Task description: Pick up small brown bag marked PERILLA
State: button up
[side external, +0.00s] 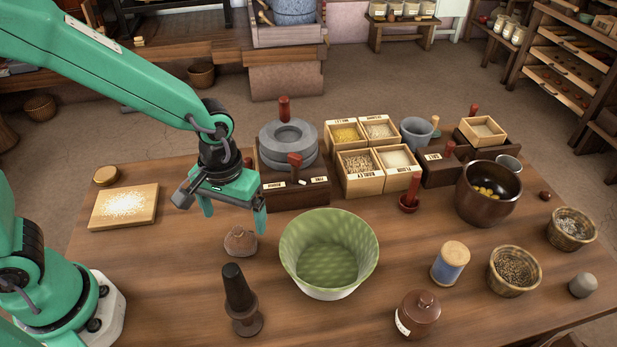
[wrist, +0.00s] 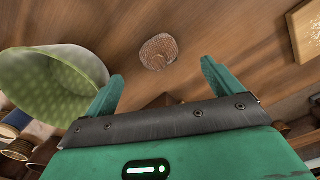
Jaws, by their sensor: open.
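A small brown bag (side external: 240,242) sits on the wooden table, left of the green bowl in the side view. No marking on it can be read. In the wrist view a small brown round shape, which looks like the bag (wrist: 159,51), lies on the table ahead of the fingers, between their lines. My gripper (side external: 233,212) is open and empty above the table, just above and behind the bag. Its two green fingers also show in the wrist view (wrist: 162,84), apart with nothing between them. They do not touch the bag.
A green bowl (side external: 297,262) stands close right of the bag. A dark wooden pestle-like piece (side external: 240,300) stands in front of it. A stone quern (side external: 288,146) and grain boxes (side external: 361,186) stand behind. A board with white powder (side external: 97,215) lies left; the table between is clear.

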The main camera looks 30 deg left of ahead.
aim_at(238, 229)
jog(key=shift+f, duration=1.2)
jog(key=shift+d+f, duration=0.1)
jog(key=shift+f, duration=2.45)
jog(key=c, duration=1.2)
